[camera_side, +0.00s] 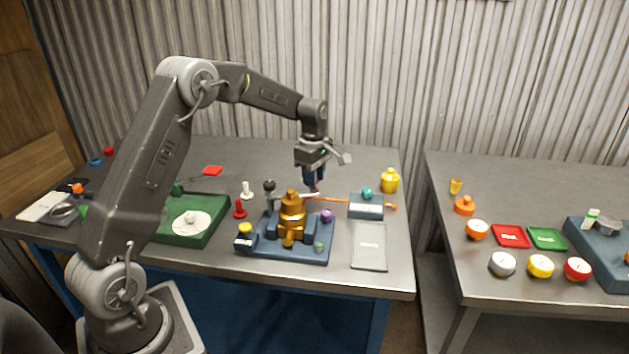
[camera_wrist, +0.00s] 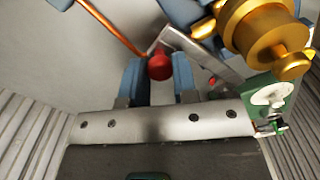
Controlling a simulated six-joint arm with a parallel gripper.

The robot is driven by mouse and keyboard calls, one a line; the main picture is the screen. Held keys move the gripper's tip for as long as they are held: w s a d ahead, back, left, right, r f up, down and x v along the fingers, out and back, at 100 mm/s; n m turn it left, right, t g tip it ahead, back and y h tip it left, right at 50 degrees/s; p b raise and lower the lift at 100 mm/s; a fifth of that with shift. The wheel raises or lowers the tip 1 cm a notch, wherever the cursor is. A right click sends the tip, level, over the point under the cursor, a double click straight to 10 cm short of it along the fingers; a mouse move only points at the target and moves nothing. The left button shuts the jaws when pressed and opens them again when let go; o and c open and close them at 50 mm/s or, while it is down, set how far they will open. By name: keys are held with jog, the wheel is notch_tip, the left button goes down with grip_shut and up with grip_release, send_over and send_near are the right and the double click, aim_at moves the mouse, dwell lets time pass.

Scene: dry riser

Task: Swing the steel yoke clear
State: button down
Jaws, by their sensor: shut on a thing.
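The steel yoke (camera_wrist: 205,55) is a flat grey bar in the wrist view, running beside the brass valve body (camera_wrist: 265,35). A red knob (camera_wrist: 160,66) stands at the yoke's end. My gripper (camera_wrist: 160,75) has its blue fingers closed on either side of this knob. In the side view my gripper (camera_side: 314,186) points down just behind and right of the brass valve body (camera_side: 291,212). A pale end of the yoke (camera_side: 309,195) shows there, and the fingers largely hide the knob. I cannot tell how far the yoke is turned.
The valve body stands on a blue base (camera_side: 262,248). An orange-copper rod (camera_side: 335,200) runs right to a blue-grey block (camera_side: 366,210). A green tray (camera_side: 208,233) lies left, a grey pad (camera_side: 369,250) right. A yellow container (camera_side: 390,180) stands behind. The table's back middle is mostly clear.

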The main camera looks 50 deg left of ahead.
jog(key=shift+w+a+r+n, duration=0.1)
jog(key=shift+w+a+n, duration=0.1)
jog(key=shift+a+n, duration=0.65)
jog(key=shift+w+a+f+n, duration=0.1)
jog(key=shift+w+a+n, duration=0.05)
jog(key=shift+a+n, duration=0.75)
jog(key=shift+w+a+r+n, duration=0.1)
jog(key=shift+w+a+n, duration=0.1)
jog(key=shift+a+n, duration=0.65)
jog(key=c, duration=0.9)
grip_release()
notch_tip(320, 180, up, 14)
